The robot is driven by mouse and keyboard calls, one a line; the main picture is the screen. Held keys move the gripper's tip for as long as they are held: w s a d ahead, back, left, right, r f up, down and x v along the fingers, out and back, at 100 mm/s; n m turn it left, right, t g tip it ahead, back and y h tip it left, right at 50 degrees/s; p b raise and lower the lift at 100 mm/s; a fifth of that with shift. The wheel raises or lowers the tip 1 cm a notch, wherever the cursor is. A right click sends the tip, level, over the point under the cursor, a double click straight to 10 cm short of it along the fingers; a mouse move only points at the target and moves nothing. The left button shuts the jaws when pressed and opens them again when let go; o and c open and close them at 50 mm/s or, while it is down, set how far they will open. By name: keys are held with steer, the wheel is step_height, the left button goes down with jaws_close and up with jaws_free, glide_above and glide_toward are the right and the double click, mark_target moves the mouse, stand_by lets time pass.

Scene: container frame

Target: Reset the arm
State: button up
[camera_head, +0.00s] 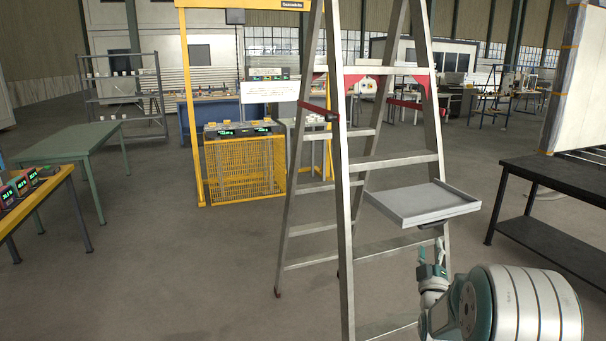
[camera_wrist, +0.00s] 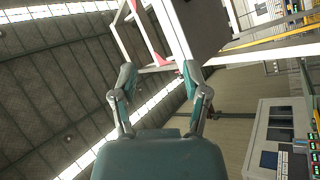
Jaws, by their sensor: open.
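My gripper (camera_head: 432,262) shows at the lower right of the head view, its fingers pointing up, just below a grey tray on the ladder. In the wrist view my gripper (camera_wrist: 158,85) has its two fingers spread apart with nothing between them. My arm's round white and teal link fills the lower right corner of the head view. The wrist view is tilted and looks up past the fingers at the roof and part of the ladder.
A tall metal stepladder (camera_head: 345,190) stands close in front, with the grey tray (camera_head: 405,212) on its right side. A dark table (camera_head: 560,185) is at right, a green table (camera_head: 70,142) at left. A yellow frame (camera_head: 191,110) stands behind.

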steer(key=s+a+r+m+g+y, duration=0.35)
steer(key=s+a+r+g, duration=0.25)
steer(key=s+a+g, duration=0.4)
steer(key=s+a+f+m+g, duration=0.1)
steer(key=s+a+g, duration=0.1)
steer(key=s, duration=0.7)
steer(key=s+a+f+m+g+y, duration=0.1)
steer(key=s+a+f+m+g, duration=0.1)
steer(key=s, duration=0.8)
steer(key=s+a+f+m+g, duration=0.1)
steer(key=s+a+g, duration=0.1)
steer(key=s, duration=0.8)
steer(key=shift+s+a+f+g, duration=0.15)
steer(key=shift+s+f+g, duration=0.05)
steer(key=shift+f+g, duration=0.2)
